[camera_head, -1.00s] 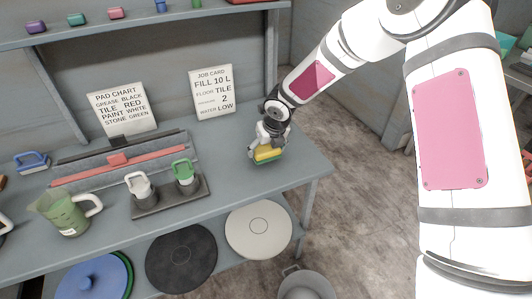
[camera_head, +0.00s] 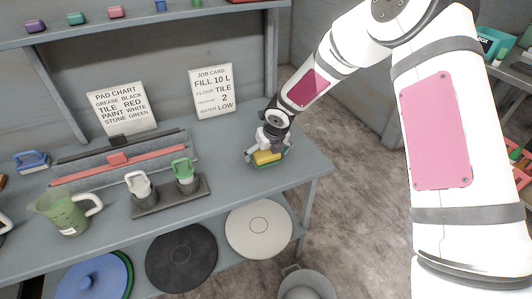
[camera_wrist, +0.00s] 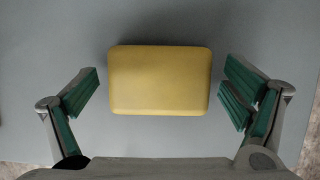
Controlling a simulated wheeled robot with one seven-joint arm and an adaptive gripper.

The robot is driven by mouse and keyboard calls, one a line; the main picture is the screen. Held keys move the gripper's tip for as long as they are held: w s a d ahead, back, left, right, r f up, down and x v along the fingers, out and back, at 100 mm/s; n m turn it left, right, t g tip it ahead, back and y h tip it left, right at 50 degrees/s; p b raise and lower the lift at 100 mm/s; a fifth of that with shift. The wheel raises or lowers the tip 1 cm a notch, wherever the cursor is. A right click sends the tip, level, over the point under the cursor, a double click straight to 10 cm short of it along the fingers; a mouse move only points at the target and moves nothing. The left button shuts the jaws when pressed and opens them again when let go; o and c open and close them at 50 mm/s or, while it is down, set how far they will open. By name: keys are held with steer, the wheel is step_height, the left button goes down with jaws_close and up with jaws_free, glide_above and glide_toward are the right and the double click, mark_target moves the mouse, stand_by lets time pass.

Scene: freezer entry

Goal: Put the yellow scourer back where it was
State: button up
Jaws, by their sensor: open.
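The yellow scourer (camera_head: 267,157) lies on the grey-blue bench top near its right end. In the wrist view the scourer (camera_wrist: 160,80) is a yellow block with rounded corners, seen from above. My gripper (camera_head: 268,160) is right over it. In the wrist view my gripper (camera_wrist: 160,95) is open, with one green-padded finger on each side of the scourer and a clear gap on both sides. A green edge shows under the scourer in the head view.
The bench (camera_head: 235,190) is bare around the scourer. To its left are a green-handled jug (camera_head: 185,172) and a white-handled one (camera_head: 139,186) on a dark tray (camera_head: 170,199). A job card (camera_head: 212,92) stands behind. A bucket (camera_head: 305,284) is on the floor in front.

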steer(key=p+v, duration=0.1)
steer(key=v, duration=1.1)
steer(key=shift+d+r, duration=0.1)
steer(key=shift+r, duration=0.1)
steer(key=s+d+r+m+h, duration=0.5)
steer(key=s+d+r+m, duration=1)
steer(key=m, duration=0.6)
steer(key=s+r+m+y, duration=0.1)
steer(key=s+r+m, duration=0.1)
steer(key=s+m, duration=0.7)
steer(key=s+r+m+y, duration=0.2)
steer(key=s+r+m, duration=0.1)
steer(key=s+m, duration=0.7)
steer(key=shift+s+d+m, duration=0.3)
steer(key=shift+s+d, duration=0.05)
steer(key=shift+s, duration=0.05)
